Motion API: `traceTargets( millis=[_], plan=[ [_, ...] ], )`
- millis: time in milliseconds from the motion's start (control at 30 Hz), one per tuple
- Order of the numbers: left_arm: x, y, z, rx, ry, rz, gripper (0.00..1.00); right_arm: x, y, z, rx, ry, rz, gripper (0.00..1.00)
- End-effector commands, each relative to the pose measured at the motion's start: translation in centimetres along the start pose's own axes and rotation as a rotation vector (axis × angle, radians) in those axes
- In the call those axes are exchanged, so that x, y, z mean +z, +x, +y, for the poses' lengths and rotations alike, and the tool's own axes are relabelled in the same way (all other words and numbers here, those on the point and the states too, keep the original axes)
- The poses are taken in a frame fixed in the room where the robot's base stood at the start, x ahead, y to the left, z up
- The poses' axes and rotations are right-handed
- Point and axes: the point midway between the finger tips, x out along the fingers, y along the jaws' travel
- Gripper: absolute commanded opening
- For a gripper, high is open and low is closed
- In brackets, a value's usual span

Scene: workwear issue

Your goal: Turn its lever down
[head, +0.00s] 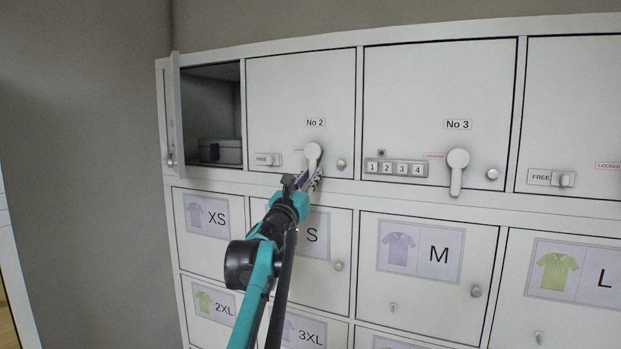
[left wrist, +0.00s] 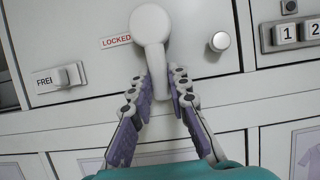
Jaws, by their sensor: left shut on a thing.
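The lever (head: 314,152) on the white locker door No 2 (head: 285,97) is light grey with a round hub. In the left wrist view the lever (left wrist: 150,27) hangs from its hub, pointing down and slightly right in that picture. My left gripper (head: 315,181) reaches up to it from below. In the left wrist view the left gripper's purple-padded fingers (left wrist: 174,90) are on both sides of the lever's lower part, shut on it. The fingers hide part of the lever in the head view. My right gripper is in neither view.
A slide latch (head: 267,159) marked FREE is left of the lever, and a round knob (head: 341,164) is right of it. Door No 3 has a code lock (head: 396,168) and its own lever (head: 457,171). The far-left locker stands open with a dark box (head: 220,151) inside.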

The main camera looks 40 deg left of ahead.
Motion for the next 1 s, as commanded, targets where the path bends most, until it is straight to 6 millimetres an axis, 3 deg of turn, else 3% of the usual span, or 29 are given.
traceTargets(
  millis=[67,100,167,567,1000],
  plan=[
    [0.0,0.0,0.0,0.000,-0.001,0.000,0.00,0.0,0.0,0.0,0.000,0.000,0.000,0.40],
    [0.0,0.0,0.0,0.000,-0.001,0.000,0.24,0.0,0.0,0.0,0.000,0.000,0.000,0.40],
    [0.0,0.0,0.0,-0.001,-0.001,0.000,0.38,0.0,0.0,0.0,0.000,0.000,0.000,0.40],
    [0.0,-0.8,0.0,0.000,0.001,0.000,0.38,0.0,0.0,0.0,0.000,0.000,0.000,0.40],
    [-0.1,-9.5,0.0,0.002,0.001,0.000,0.38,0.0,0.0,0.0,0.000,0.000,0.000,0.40]
  ],
)
